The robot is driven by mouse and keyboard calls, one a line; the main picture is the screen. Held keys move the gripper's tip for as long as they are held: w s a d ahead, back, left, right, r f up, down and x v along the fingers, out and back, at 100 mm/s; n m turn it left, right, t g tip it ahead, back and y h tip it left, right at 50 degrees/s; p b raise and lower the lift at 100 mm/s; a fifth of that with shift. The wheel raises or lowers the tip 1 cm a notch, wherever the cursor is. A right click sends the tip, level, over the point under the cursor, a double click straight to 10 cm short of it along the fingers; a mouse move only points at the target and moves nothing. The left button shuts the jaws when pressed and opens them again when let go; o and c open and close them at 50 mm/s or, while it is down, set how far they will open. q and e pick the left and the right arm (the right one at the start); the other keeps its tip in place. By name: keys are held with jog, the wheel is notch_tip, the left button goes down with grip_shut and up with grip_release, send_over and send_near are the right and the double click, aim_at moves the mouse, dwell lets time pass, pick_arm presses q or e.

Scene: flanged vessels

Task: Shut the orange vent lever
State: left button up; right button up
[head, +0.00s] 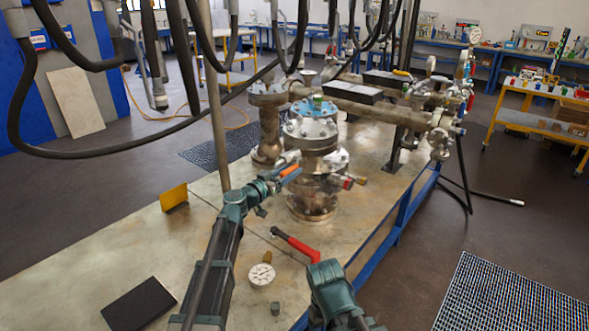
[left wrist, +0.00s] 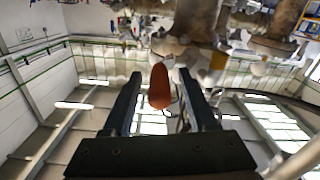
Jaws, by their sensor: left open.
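The orange vent lever (head: 290,170) is on the near left side of the upright flanged vessel (head: 313,175) with the blue top flange. My left gripper (head: 284,174) reaches it from the left. In the left wrist view, the rounded end of the orange lever (left wrist: 159,87) lies between the two dark fingers of my left gripper (left wrist: 160,78), with a gap on each side. The gripper is open around the lever, not clamped. The lever's pivot is not clear.
A red-handled tool (head: 295,242), a pressure gauge (head: 262,274), a black pad (head: 138,304) and a yellow plate (head: 173,197) are on the metal bench (head: 110,250). Pipework (head: 380,112) runs behind the vessel. Black hoses (head: 120,140) hang in front at upper left.

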aim_at(295, 168)
pick_arm(q)
jog(key=shift+x, duration=1.55)
jog(key=c, duration=0.8)
grip_shut()
jog(key=shift+d, duration=0.1)
